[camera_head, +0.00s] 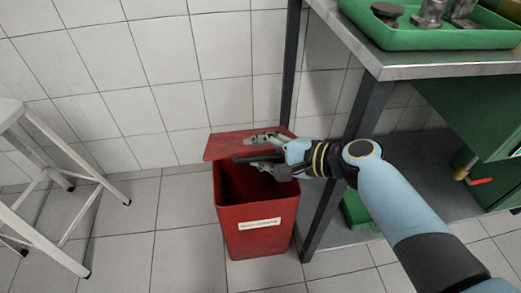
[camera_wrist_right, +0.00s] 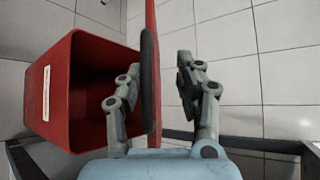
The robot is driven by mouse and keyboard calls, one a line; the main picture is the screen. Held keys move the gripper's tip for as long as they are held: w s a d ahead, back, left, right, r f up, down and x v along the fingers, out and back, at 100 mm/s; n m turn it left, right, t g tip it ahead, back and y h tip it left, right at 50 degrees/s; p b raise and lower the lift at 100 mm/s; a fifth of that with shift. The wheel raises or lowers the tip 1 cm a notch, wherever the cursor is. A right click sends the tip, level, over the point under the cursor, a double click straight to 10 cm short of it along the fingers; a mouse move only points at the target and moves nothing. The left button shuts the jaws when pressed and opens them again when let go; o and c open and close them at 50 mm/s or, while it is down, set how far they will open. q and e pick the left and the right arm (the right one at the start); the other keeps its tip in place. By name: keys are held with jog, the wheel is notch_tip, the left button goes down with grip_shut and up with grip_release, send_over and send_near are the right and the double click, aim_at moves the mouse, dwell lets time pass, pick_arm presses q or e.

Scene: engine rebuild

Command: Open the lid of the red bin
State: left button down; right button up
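The red bin (camera_head: 257,218) stands on the floor with its mouth uncovered and its inside dark. Its red lid (camera_head: 228,144) is raised at the back of the mouth. In the right wrist view the bin (camera_wrist_right: 45,123) is at left and the lid (camera_wrist_right: 150,18) shows edge-on, with a black handle (camera_wrist_right: 149,80) along it. My right gripper (camera_head: 262,148) is above the bin at the lid. In its wrist view the fingers (camera_wrist_right: 157,88) are apart, one on each side of the lid, with a gap on the right side. My left gripper is not in view.
A metal workbench (camera_head: 400,67) with a green tray (camera_head: 435,38) of metal parts stands to the right, its leg close beside the bin. A white stool (camera_head: 48,172) is at left. A tiled wall is behind; the floor between stool and bin is clear.

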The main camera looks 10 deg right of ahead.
notch_tip(320, 180, up, 10)
dwell(0.5)
